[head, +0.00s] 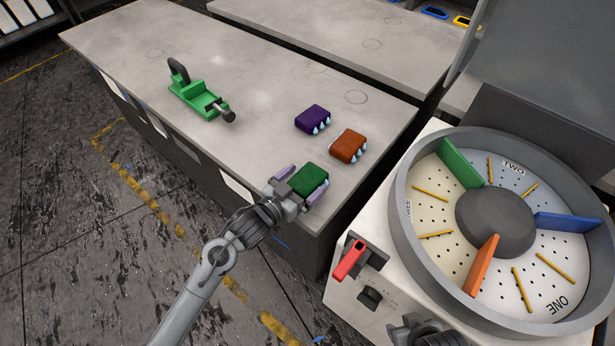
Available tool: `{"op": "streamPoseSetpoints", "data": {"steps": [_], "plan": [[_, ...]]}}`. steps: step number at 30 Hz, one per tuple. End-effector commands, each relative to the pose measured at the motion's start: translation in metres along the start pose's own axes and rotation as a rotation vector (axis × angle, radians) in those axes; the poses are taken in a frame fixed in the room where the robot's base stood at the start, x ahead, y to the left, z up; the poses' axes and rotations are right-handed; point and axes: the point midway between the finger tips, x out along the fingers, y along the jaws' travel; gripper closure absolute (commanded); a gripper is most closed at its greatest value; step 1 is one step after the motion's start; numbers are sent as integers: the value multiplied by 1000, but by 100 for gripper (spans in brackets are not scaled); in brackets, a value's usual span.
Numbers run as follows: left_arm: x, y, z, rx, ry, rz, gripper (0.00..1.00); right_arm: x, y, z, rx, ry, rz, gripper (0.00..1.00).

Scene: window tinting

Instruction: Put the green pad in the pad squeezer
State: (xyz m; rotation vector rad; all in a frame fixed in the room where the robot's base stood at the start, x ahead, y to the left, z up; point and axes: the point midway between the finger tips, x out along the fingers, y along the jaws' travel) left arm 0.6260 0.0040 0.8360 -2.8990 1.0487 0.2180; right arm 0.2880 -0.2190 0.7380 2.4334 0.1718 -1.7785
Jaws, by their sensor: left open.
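The green pad (310,178) lies on the grey table near its front right corner. My left gripper (301,183) is open around it, with one finger on each side of the pad. I cannot tell whether the fingers touch it. The pad squeezer (196,97) is a green device with a dark upright handle and a dark knob, and it stands on the table further back and to the left. I see no pad in it.
A purple pad (313,118) and an orange pad (348,146), both with drops on the side, lie behind the green pad. A round machine (402,222) with coloured dividers and a red lever (349,260) stands at the right. The table between pads and squeezer is clear.

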Motion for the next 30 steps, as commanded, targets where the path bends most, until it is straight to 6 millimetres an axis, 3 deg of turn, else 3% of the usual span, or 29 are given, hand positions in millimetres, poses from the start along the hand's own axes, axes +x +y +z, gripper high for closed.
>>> {"op": "streamPoseSetpoints", "data": {"steps": [3, 9, 20, 26, 30], "plan": [[-25, 0, -7, 0, -1, 0, 0, -18, 2, -6, -4, 5, 3, 57], [-59, 0, -6, 1, 0, 1, 0, -27, 2, -9, -7, 7, 5, 57], [-89, 0, -3, -2, -7, -7, 0, -31, 2, -10, -6, 5, 5, 57], [-113, 3, 19, -23, -127, -117, 0, -31, 2, -10, -3, 5, 2, 57], [-159, 3, 49, -67, -323, -253, 0, -31, 1, -10, 0, 5, 0, 57]]}}
